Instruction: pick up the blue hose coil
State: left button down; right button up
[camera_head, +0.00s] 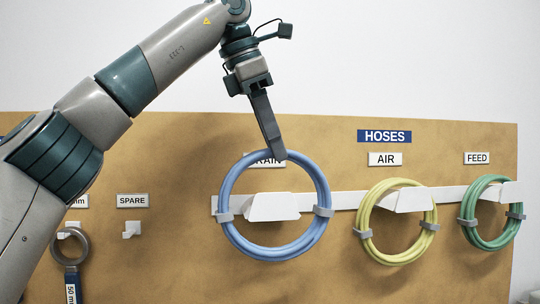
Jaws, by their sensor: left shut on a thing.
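The blue hose coil (323,185) is a round loop with grey ties at its left and right sides. It is in front of the board, around the white holder under a partly covered label ending in "RAIN". The holder's bracket (272,207) shows inside the loop, well below the coil's top. My left gripper (275,155) reaches down from above and is shut on the top of the coil. The fingers hide part of the label. Whether the coil touches the holder cannot be told. My right gripper is not in view.
A yellow coil (365,222) hangs under AIR and a green coil (468,222) under FEED, to the right on the white rail (344,200). A grey ring with a blue tag (72,286) hangs at lower left. The SPARE hook (132,230) is empty.

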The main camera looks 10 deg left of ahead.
pick_arm(q)
jog(key=s+d+b, duration=0.5)
jog(key=s, duration=0.7)
jog(key=shift+s, duration=0.15)
jog(key=shift+d, duration=0.1)
